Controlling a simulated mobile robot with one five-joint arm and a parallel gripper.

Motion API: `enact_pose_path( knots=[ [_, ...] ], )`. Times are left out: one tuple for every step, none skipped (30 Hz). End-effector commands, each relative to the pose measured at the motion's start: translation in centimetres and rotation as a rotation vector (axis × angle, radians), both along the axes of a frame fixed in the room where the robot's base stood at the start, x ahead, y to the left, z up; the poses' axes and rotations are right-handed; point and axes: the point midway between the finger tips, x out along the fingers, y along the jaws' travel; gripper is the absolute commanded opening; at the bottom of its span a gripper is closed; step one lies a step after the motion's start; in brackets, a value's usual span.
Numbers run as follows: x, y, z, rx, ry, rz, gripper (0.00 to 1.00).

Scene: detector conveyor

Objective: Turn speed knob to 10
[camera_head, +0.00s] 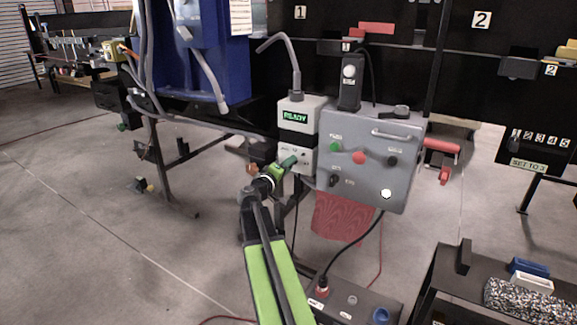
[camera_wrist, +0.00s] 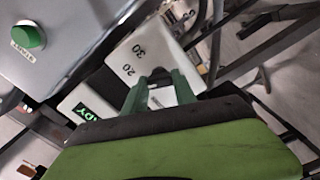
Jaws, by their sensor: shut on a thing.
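The white control box (camera_head: 311,104) has a green READY display (camera_head: 294,116) and a lower white dial face (camera_head: 297,151). My gripper (camera_head: 289,161) reaches up to this face from below left. Its two green fingers (camera_wrist: 157,78) are shut on the speed knob, which shows only as a dark part between the tips. The fingers hide most of the knob, so its pointer and exact setting cannot be read. The mark 10 is not readable.
A grey control panel (camera_head: 362,185) with green, red, black and white controls stands close on the right. In the wrist view its green button (camera_wrist: 29,37) shows at upper left. Blue equipment (camera_head: 222,60) with hanging grey hoses stands at upper left. A dark box (camera_head: 350,303) with cables lies below.

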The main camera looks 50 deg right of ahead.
Motion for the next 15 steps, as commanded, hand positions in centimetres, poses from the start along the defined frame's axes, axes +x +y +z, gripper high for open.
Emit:
enact_pose_path(
  knots=[
    [-0.04,0.09,-0.09,-0.007,0.037,0.0,0.0],
    [-0.04,0.1,-0.09,-0.013,0.062,0.0,0.0],
    [-0.03,0.1,-0.1,-0.021,0.094,0.0,0.0],
    [-0.05,0.11,-0.11,-0.026,0.117,-0.001,0.0],
    [-0.04,0.11,-0.1,-0.032,0.141,-0.001,0.0],
    [-0.05,0.12,-0.11,-0.039,0.171,-0.001,0.0],
    [-0.04,0.12,-0.12,-0.044,0.193,-0.001,0.0],
    [-0.04,0.13,-0.11,-0.049,0.213,-0.001,0.0],
    [-0.05,0.14,-0.12,-0.056,0.24,-0.001,0.0],
    [-0.05,0.14,-0.12,-0.06,0.258,-0.001,0.0],
    [-0.05,0.15,-0.12,-0.065,0.277,-0.001,0.0],
    [-0.05,0.15,-0.13,-0.07,0.298,-0.001,0.0],
    [-0.05,0.15,-0.13,-0.073,0.314,-0.001,0.0],
    [-0.05,0.16,-0.13,-0.076,0.327,-0.001,0.0],
    [-0.05,0.16,-0.13,-0.081,0.345,-0.001,0.0]
  ],
)
